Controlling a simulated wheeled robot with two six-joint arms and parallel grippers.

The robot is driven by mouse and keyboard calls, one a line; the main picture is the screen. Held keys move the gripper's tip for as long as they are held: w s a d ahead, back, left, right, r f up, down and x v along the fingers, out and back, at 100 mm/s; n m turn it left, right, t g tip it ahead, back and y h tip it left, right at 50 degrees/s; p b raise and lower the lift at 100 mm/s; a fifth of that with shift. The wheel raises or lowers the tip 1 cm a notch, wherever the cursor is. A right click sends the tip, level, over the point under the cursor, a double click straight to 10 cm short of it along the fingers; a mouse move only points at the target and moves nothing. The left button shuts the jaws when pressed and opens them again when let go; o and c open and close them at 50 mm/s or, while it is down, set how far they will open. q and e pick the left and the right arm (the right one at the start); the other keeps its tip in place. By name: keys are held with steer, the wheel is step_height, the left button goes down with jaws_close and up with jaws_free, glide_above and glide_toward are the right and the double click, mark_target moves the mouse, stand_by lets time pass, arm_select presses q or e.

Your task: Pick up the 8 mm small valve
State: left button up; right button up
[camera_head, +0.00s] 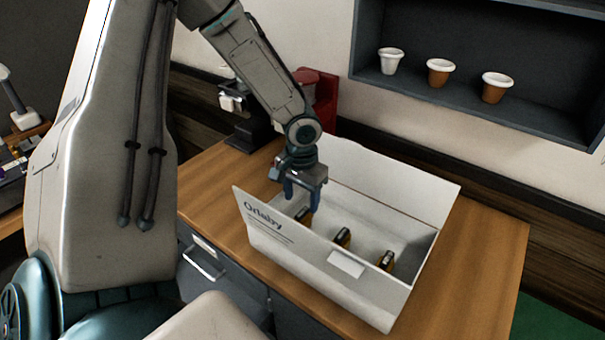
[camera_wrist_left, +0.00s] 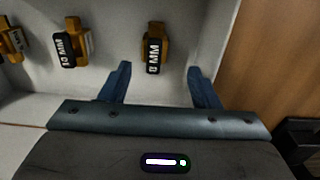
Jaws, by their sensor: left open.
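Three small valves with yellow-orange bodies and black label faces stand in a row inside an open white box (camera_head: 405,297). In the head view they are a left valve (camera_head: 304,215), a middle valve (camera_head: 342,237) and a right valve (camera_head: 386,261). My left gripper (camera_head: 302,197) reaches down into the box's left end, above the left valve. In the left wrist view the open blue fingers (camera_wrist_left: 159,72) are either side of and short of one valve (camera_wrist_left: 154,48), whose label seems to read 12 MM. A middle valve (camera_wrist_left: 70,45) and a partly cut-off valve (camera_wrist_left: 12,40) lie further left; their sizes are unclear.
The box stands on a wooden counter (camera_head: 480,262) with its flaps open. A red and dark machine (camera_head: 318,95) stands behind. A dark wall shelf (camera_head: 460,103) holds three cups. Bare counter lies right of the box.

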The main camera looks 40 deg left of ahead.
mark_target(303, 212)
arm_select(q)
steer(key=shift+d+f+p, duration=0.15)
steer(key=shift+f+p, duration=0.2)
steer(key=shift+f, duration=0.4)
steer(key=f, duration=0.2)
steer(key=f+p, duration=0.1)
steer(key=shift+d, duration=0.25)
steer(key=shift+f, duration=0.55)
steer(key=c, duration=1)
steer(key=shift+c, duration=0.8)
steer(key=shift+r, duration=0.1)
